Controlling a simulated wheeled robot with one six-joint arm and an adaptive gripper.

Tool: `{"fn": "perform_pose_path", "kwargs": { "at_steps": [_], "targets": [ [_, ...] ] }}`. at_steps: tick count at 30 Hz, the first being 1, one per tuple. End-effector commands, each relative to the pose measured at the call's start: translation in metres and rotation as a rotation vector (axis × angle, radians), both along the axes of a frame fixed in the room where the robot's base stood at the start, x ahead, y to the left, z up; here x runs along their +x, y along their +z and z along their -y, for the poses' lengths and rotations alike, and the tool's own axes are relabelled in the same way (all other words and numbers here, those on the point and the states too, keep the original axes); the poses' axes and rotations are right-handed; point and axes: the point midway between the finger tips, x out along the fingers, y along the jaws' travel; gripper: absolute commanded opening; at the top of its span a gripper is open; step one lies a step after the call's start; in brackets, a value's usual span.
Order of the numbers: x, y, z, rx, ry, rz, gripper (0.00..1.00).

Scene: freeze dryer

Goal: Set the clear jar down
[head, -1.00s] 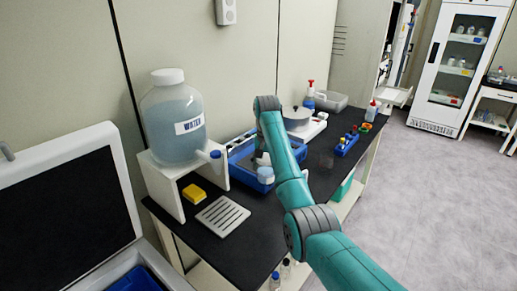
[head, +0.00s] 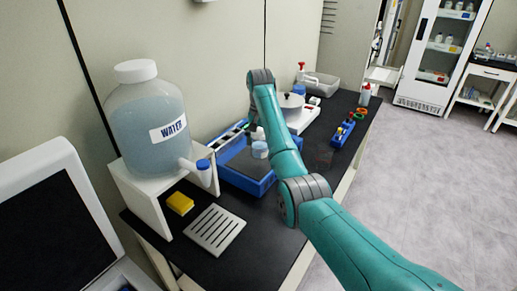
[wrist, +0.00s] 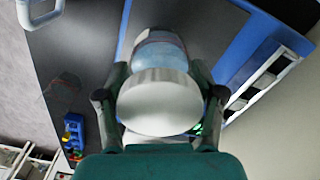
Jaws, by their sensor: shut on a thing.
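The clear jar (head: 260,150) has a pale lid and a bluish body. In the head view it appears over the blue tray (head: 236,180), partly behind my arm. In the wrist view the jar's round lid (wrist: 158,105) faces the camera, with the bluish body (wrist: 158,62) beyond it. My gripper (wrist: 160,88) is shut on the jar, a finger on each side. In the head view my gripper is mostly hidden by my arm. The gap between the jar's base and the tray cannot be told.
A large water jug (head: 158,120) with a spigot stands on a white stand (head: 140,195) to the left. A yellow sponge (head: 180,203) and a slotted white plate (head: 214,230) lie in front. A blue rack (head: 342,135) and a hotplate (head: 302,122) are farther back. Bare dark bench shows around the rack.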

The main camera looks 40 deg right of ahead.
Motion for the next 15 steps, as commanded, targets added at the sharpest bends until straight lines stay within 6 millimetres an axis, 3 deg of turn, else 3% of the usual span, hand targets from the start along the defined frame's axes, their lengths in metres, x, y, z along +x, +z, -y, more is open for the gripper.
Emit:
{"fn": "perform_pose_path", "kwargs": {
  "at_steps": [9, 15],
  "targets": [
    [-0.010, -0.036, -0.003, 0.001, -0.003, -0.002, 0.23],
    [-0.010, -0.040, -0.002, -0.001, -0.004, 0.001, 0.23]
  ]
}}
